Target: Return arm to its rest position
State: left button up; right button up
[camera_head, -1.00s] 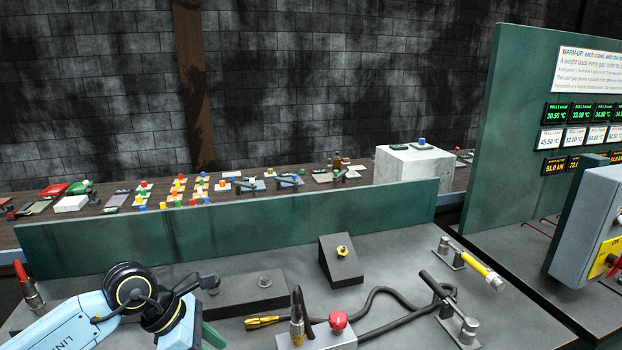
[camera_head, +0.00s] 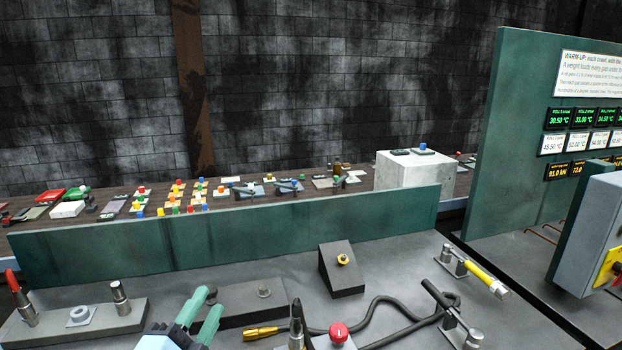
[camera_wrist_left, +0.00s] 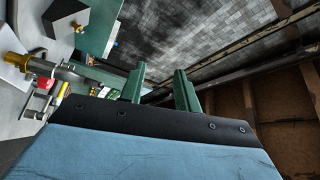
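My left gripper (camera_head: 205,310) shows at the bottom of the head view, left of the middle. Its two green fingers stand apart with nothing between them. In the left wrist view the same fingers (camera_wrist_left: 160,88) are apart and empty, clear of the bench and with the wall beyond them. Most of the left arm is below the picture edge in the head view. My right gripper is not in either view.
A grey bench holds a block with metal posts (camera_head: 75,322), a dark wedge (camera_head: 341,270), a red knob (camera_head: 338,332), a black cable (camera_head: 385,300) and a yellow-handled tool (camera_head: 485,278). A green panel (camera_head: 230,240) runs behind. A grey box (camera_head: 590,230) stands right.

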pick_arm(q)
jog(key=s+a+f+n+g+y, duration=0.1)
jog(key=s+a+f+n+g, duration=0.1)
jog(key=s+f+n+g, duration=0.1)
jog(key=s+a+f+n+g+y, duration=0.2)
jog(key=s+f+n+g, duration=0.2)
jog(key=f, duration=0.4)
jog(key=s+a+f+n+g+y, duration=0.2)
jog(key=s+f+n+g, duration=0.1)
jog(key=s+f+n, duration=0.2)
jog(key=shift+s+a+f+g, duration=0.3)
jog(key=shift+s+f+g, duration=0.1)
jog(key=shift+s+f, duration=0.35)
jog(key=s+d+f+n+g+h, duration=0.1)
jog(key=s+f+g, duration=0.15)
jog(key=s, duration=0.35)
jog(key=s+d+f+n+g, duration=0.1)
jog(key=s+f+g, duration=0.15)
jog(key=s, duration=0.25)
notch_tip(320, 180, down, 23)
jog(key=s+g, duration=0.1)
jog(key=g, duration=0.1)
jog(key=s+a+f+g, duration=0.1)
jog(key=s+a+f, duration=0.2)
jog(key=s+f, duration=1.3)
jog(key=shift+a+f, duration=0.15)
jog(key=shift+s, duration=0.1)
